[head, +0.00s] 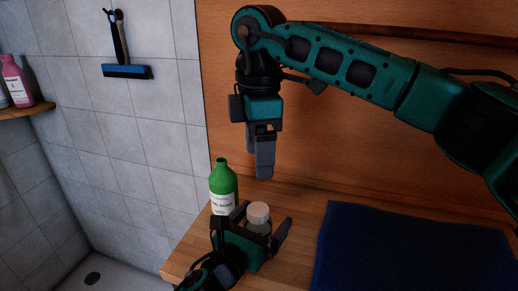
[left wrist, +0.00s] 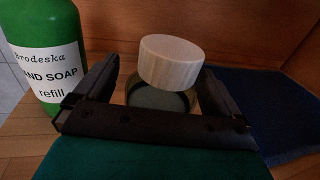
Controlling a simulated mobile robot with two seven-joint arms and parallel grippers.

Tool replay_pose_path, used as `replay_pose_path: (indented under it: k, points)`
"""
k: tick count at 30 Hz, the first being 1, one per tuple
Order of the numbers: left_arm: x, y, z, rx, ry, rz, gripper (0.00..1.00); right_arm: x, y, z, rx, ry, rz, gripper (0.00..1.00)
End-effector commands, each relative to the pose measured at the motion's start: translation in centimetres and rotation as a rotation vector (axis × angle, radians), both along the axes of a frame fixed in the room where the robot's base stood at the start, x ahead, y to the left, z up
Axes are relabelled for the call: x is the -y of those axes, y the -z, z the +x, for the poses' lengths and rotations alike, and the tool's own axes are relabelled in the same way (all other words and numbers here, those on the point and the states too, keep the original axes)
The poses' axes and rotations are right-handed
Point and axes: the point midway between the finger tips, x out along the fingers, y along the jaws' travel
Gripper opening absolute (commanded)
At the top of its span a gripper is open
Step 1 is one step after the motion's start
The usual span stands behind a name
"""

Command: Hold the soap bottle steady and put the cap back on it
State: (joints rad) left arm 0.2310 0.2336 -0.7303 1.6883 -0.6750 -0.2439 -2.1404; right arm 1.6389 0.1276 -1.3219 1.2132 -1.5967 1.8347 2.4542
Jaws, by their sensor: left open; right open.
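A small glass soap bottle (head: 262,228) stands near the counter's front edge; its dark round mouth (left wrist: 158,99) shows in the left wrist view. The pale wooden cap (head: 258,211) is over the mouth. In the left wrist view the cap (left wrist: 170,63) looks tilted and off-centre; I cannot tell how it rests on the rim. My left gripper (head: 263,224) is open, with one finger on either side of the bottle; contact is unclear. My right gripper (head: 264,172) is open and empty, pointing down above the cap, apart from it.
A green hand soap refill bottle (head: 223,184) stands upright, uncapped, just left of my left gripper. A dark blue towel (head: 415,248) covers the counter (head: 300,200) to the right. The wooden wall is behind. A shelf (head: 28,115) with a pink bottle (head: 15,80) is far left.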

Motion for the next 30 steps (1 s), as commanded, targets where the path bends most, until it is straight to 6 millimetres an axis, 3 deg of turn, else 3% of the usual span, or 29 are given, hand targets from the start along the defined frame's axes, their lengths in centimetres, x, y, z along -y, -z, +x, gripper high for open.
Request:
replay_pose_path:
  k: [8,21,30]
  points:
    - [-1.1,0.1,-1.8,-0.001,0.000,0.002,0.97,0.0,-0.1,0.0,0.000,0.000,0.000,0.75]
    - [-5.6,0.2,-9.5,-0.002,0.001,0.001,0.97,0.0,0.5,0.0,0.000,0.000,0.000,0.75]
    - [-6.6,0.0,-11.1,0.000,0.000,0.000,0.97,0.0,0.6,0.0,0.000,0.000,0.000,0.75]
